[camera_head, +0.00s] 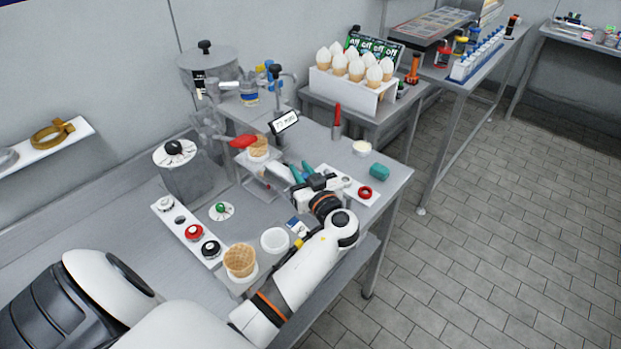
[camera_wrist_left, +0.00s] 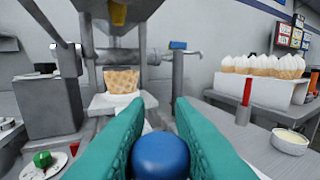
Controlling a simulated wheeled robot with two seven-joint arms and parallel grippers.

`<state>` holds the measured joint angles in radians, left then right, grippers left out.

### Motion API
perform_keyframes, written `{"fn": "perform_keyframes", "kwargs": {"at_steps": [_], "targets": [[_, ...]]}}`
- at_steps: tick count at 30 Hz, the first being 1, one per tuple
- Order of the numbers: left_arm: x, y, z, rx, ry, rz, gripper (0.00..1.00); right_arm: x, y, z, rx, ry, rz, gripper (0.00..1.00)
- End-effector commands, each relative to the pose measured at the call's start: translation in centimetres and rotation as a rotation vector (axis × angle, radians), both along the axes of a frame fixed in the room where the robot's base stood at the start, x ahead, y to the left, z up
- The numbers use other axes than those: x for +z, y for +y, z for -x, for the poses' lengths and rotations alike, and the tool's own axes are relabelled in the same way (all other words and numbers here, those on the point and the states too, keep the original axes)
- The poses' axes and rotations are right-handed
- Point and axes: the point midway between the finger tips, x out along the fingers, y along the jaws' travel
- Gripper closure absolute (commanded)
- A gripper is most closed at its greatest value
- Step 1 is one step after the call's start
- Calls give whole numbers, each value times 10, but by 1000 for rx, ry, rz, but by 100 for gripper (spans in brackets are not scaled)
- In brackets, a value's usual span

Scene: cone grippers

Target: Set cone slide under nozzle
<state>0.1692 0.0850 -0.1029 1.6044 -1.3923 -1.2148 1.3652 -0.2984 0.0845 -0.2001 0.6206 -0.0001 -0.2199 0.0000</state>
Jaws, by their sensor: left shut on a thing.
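My left gripper (camera_head: 300,173) has teal fingers and is at the right of the cone stand. In the left wrist view its fingers (camera_wrist_left: 160,140) are shut on a round blue knob (camera_wrist_left: 160,154). What the knob joins to is hidden behind the fingers. A waffle cone (camera_head: 258,147) stands upright on the slide; the cone (camera_wrist_left: 121,80) and the white slide (camera_wrist_left: 106,102) show ahead in the left wrist view. The yellowish nozzle (camera_wrist_left: 118,13) is above the cone, with a gap between them. My right gripper is not in view.
Another waffle cone (camera_head: 240,261) and a white cup (camera_head: 275,241) stand at the table's front. A white strip with red and black knobs (camera_head: 194,232) lies left. A rack of filled cones (camera_head: 340,87) stands behind.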

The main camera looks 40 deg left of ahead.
Motion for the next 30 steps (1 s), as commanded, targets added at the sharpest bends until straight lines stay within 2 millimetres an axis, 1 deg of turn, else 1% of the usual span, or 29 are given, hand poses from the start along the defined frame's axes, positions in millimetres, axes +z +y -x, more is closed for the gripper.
{"fn": "perform_keyframes", "kwargs": {"at_steps": [3, 4, 6, 7, 15, 19, 23, 30], "targets": [[2, 0, 0, 1, 0, -4, 100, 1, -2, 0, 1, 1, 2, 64], [2, 0, 0, 1, 0, -4, 74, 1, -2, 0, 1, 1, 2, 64], [2, 0, 0, 1, 0, -4, 62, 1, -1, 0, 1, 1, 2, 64], [2, 0, 0, 1, 0, -4, 59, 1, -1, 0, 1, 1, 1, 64], [1, -1, 0, 0, 0, -4, 59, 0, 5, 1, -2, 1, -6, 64], [-1, -9, 4, -1, 0, -3, 59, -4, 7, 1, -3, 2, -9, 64], [-3, -29, 14, -2, -1, 0, 59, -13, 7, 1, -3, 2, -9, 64], [-4, -75, 37, -1, 0, 0, 59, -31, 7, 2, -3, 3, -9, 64]]}}
